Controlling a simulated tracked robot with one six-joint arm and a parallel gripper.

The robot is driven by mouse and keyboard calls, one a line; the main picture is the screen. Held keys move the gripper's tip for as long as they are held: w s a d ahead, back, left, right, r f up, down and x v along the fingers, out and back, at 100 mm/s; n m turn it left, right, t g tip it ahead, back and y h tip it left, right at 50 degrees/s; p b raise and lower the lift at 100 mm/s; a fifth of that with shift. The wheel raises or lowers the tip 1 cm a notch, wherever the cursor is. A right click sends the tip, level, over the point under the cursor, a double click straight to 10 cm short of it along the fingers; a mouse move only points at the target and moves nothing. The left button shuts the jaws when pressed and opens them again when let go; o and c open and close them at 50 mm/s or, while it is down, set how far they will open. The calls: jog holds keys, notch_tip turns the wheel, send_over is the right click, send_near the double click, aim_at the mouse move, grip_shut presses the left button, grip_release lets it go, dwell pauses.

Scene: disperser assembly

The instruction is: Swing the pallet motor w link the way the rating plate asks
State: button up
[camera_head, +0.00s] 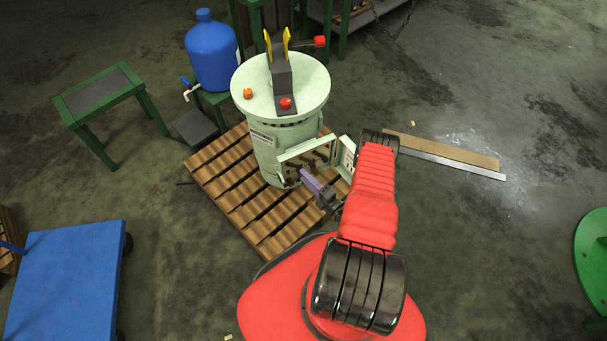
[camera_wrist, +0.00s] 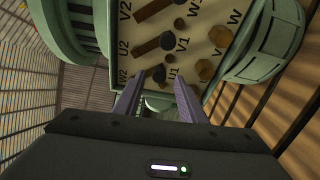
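The pale green motor (camera_head: 265,155) stands upright on a slatted wooden pallet (camera_head: 226,182), with its terminal box open toward my gripper. In the wrist view the terminal board (camera_wrist: 200,42) is tilted and carries letters such as U2, V2, W2, U1, V1 and W1. Several brown bar links lie on it, one at U2 (camera_wrist: 148,46) and one near V2 (camera_wrist: 152,9). I cannot tell which one is the w link. My gripper (camera_wrist: 160,82) is open at the board's lower edge, with a dark knob (camera_wrist: 159,75) between its purple fingertips. A plate (camera_head: 263,138) on the motor is too small to read.
A blue bottle (camera_head: 212,52) stands behind the pallet. A green stool (camera_head: 103,98) is at left, a blue cart (camera_head: 65,280) at lower left. A plank and metal bar (camera_head: 450,157) lie on the floor at right. The floor beyond is mostly clear.

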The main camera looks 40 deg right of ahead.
jog(key=shift+w+a, duration=0.1)
jog(key=shift+w, duration=1.25)
jog(key=shift+c, duration=0.6)
grip_shut()
